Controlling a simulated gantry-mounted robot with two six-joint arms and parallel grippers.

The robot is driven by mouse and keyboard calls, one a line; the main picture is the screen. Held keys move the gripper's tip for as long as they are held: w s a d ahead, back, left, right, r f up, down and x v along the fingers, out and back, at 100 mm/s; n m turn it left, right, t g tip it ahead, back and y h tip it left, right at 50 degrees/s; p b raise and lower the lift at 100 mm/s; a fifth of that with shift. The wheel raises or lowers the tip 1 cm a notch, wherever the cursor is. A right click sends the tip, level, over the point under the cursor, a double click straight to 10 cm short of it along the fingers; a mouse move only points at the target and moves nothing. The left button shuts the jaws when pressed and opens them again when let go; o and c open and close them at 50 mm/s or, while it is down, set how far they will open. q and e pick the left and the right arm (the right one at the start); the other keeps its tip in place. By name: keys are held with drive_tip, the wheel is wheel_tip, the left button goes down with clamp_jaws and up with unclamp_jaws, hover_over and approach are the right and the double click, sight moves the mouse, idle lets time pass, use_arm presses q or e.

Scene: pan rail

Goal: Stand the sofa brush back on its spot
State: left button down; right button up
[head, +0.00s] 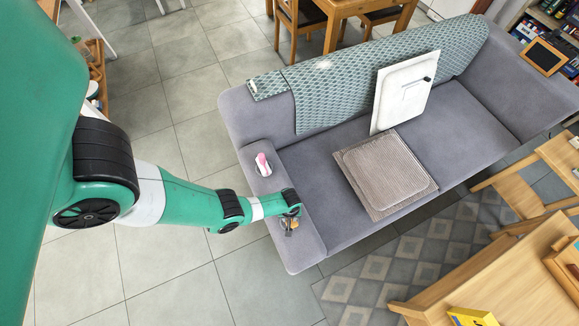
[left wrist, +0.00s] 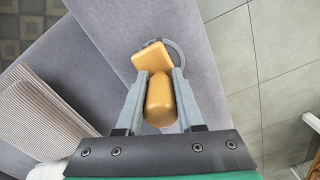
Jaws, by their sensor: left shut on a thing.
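The sofa brush (left wrist: 160,102) is a tan-orange wooden piece between the fingers of my left gripper (left wrist: 161,82) in the left wrist view. A flatter block (left wrist: 152,57) of the same colour shows just beyond the fingertips, apparently part of the brush. A thin dark ring (left wrist: 181,51) lies on the grey sofa arm behind it, partly hidden. In the head view my left gripper (head: 289,223) is over the front of the sofa's left arm, with the brush (head: 288,232) mostly hidden. I cannot tell whether the brush touches the fabric. My right gripper is not in view.
A pink and white object (head: 262,165) stands farther back on the same sofa arm (head: 250,140). A ribbed mat (head: 388,172) lies on the seat, and a white panel (head: 403,92) leans behind it. Tiled floor is clear left of the sofa.

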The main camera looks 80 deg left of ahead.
use_arm(q)
drive_tip(key=shift+f+b, duration=1.05)
drive_tip(key=shift+c, duration=2.3)
unclamp_jaws()
drive_tip(key=shift+r, duration=0.1)
wheel_tip(320, 180, up, 8)
drive_tip(key=p, duration=0.8)
